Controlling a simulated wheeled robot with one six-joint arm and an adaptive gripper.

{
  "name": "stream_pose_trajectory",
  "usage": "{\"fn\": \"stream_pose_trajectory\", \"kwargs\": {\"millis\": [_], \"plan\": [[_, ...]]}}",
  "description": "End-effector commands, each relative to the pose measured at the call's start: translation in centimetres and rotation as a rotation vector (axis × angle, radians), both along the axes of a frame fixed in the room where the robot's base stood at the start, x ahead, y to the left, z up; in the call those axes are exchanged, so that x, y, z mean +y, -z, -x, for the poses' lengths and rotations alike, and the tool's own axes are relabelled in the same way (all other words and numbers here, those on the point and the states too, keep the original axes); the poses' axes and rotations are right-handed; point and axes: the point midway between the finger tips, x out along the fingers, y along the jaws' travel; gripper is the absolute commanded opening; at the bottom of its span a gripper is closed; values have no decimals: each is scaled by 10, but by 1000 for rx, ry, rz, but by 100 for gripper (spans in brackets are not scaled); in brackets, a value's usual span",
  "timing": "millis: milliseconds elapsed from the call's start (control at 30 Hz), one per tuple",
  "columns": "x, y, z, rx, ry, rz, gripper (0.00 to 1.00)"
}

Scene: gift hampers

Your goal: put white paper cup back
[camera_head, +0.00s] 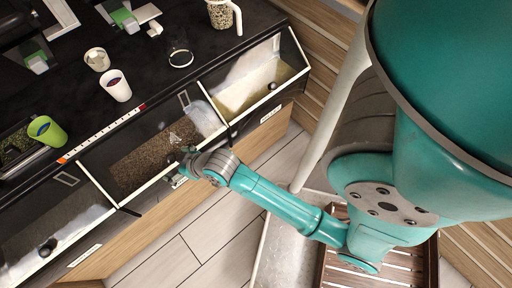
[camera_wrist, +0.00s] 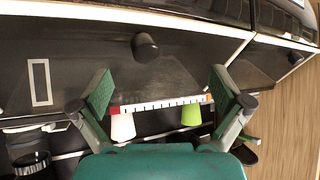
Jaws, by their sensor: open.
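The white paper cup (camera_head: 118,90) stands upright on the black counter, behind the ruler-like strip at the bins' back edge. It also shows in the wrist view (camera_wrist: 122,127), beyond the strip and between my finger bases. My gripper (camera_head: 182,163) is over the front of the middle bin, well apart from the cup. In the wrist view my gripper (camera_wrist: 160,76) has its two green-padded fingers spread wide with nothing between them.
A green cup (camera_head: 47,132) stands left of the white one; a small pale container (camera_head: 97,59) is behind. Clear-fronted bins (camera_head: 120,206) line the counter's front.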

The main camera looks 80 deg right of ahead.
Motion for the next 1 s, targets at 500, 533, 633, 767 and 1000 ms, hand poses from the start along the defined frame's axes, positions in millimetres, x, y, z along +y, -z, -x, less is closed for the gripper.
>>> {"fn": "stream_pose_trajectory", "kwargs": {"millis": [500, 533, 633, 767, 1000], "plan": [[54, -18, 163, -188, -37, 37, 100], [56, -22, 172, -199, -41, 37, 100], [62, -38, 201, -238, -56, 43, 100], [69, -63, 237, -289, -78, 47, 100], [76, -106, 280, -365, -114, 49, 100]]}}
